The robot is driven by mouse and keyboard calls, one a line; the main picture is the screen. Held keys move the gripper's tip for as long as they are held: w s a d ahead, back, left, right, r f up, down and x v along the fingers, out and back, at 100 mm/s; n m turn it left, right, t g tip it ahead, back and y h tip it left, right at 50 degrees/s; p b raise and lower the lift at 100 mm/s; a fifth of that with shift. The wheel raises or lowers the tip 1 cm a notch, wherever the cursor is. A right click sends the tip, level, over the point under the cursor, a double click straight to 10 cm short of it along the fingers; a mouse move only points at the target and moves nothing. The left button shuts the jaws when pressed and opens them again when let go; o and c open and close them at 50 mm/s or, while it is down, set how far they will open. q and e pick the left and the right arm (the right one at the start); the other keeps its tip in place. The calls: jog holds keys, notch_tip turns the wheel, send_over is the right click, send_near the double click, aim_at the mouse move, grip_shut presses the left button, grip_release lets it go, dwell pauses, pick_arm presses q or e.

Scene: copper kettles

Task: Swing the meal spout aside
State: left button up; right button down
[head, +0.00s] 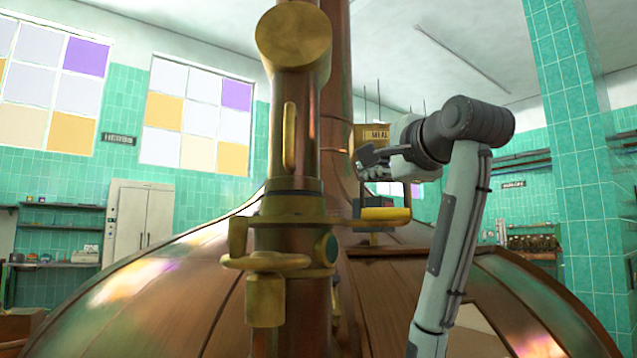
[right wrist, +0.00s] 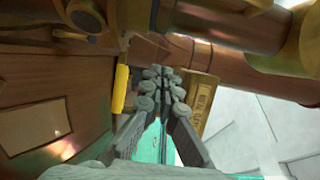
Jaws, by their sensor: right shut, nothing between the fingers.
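A thick upright copper pipe (head: 292,150) with a round brass cap stands close in front in the head view. A brass handle (head: 290,137) is on its side, and brass collars and a clamp (head: 266,262) sit lower down. I cannot tell which part is the meal spout. A brass plate (head: 376,134) reading "MEAL" is behind my right gripper (head: 364,165); it also shows in the right wrist view (right wrist: 198,105). A yellow grip (head: 385,214) is just below this gripper, apart from it. My right gripper is shut and empty. My left gripper is out of view.
A large copper kettle dome (head: 170,290) fills the lower area, with a pale opening (head: 474,322) on its right side. A tall copper stack (head: 337,110) rises behind the pipe. Shelves (head: 60,222) and a tiled pillar (head: 572,130) stand farther back.

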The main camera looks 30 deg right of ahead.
jog(key=shift+d, duration=0.1)
jog(key=p, duration=0.2)
send_near(322, 185)
jog(key=w+d, duration=0.3)
jog(key=d, duration=0.1)
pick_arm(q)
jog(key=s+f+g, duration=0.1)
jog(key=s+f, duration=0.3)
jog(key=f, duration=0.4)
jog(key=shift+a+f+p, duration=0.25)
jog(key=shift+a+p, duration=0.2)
pick_arm(e)
jog(key=shift+w+a, duration=1.2)
jog(key=shift+w, duration=0.25)
